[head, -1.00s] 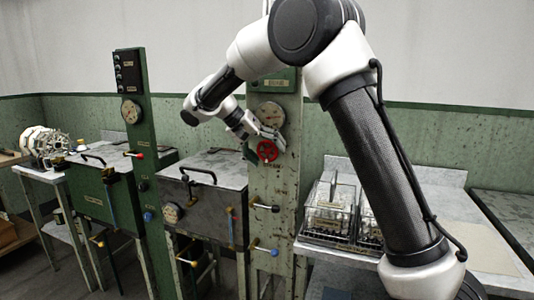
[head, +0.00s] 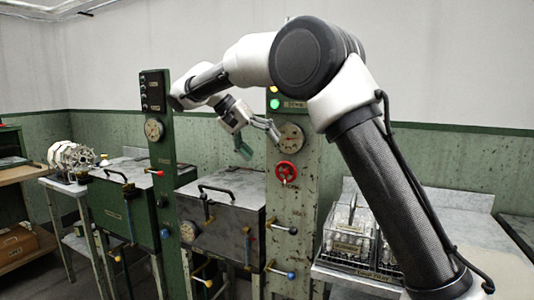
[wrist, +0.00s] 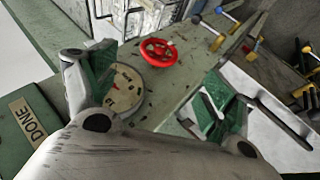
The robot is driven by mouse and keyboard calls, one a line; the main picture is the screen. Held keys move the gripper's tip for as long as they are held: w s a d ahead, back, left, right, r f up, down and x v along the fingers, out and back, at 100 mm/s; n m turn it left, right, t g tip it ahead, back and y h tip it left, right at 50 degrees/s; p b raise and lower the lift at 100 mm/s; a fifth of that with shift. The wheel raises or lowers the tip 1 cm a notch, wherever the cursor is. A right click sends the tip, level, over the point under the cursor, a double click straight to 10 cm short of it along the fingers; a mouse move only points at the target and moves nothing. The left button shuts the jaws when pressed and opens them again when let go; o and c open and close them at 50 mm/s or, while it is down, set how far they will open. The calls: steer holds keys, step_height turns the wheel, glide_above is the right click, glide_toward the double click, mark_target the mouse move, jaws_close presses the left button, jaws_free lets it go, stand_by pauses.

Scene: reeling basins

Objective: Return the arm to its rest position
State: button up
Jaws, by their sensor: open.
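My gripper (head: 259,138) is open and empty in the head view, in front of the pale green column, left of its round gauge and above the red handwheel (head: 286,173). My arm is bent, with the forearm reaching left across the upper part of the picture. In the wrist view, my gripper's two green-padded fingers (wrist: 156,95) are spread apart with nothing between them. The red handwheel (wrist: 158,52) shows beyond and between the fingers, apart from both. The gauge (wrist: 124,92) is partly hidden behind the left finger.
The pale green column (head: 300,225) has a lit green lamp (head: 275,104) near its top and levers lower down. Two lidded basins stand left, the dark one (head: 225,225) nearer. A wire rack (head: 350,235) with glassware sits on the right table. Open air lies above the basins.

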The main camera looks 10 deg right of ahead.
steer(key=s+d+r+n+y, duration=0.1)
steer(key=s+d+n+y, duration=0.3)
steer(key=s+d, duration=1.2)
steer(key=s+d+f+n+t+y, duration=0.1)
steer(key=s+d+f+t+y, duration=0.1)
steer(key=s+f, duration=0.3)
steer(key=s+d+f+t+y, duration=0.2)
steer(key=s+d+f, duration=0.2)
steer(key=s, duration=0.8)
steer(key=shift+s+d+f+n, duration=0.3)
steer(key=shift+d+f+n, duration=0.1)
steer(key=shift+f, duration=0.35)
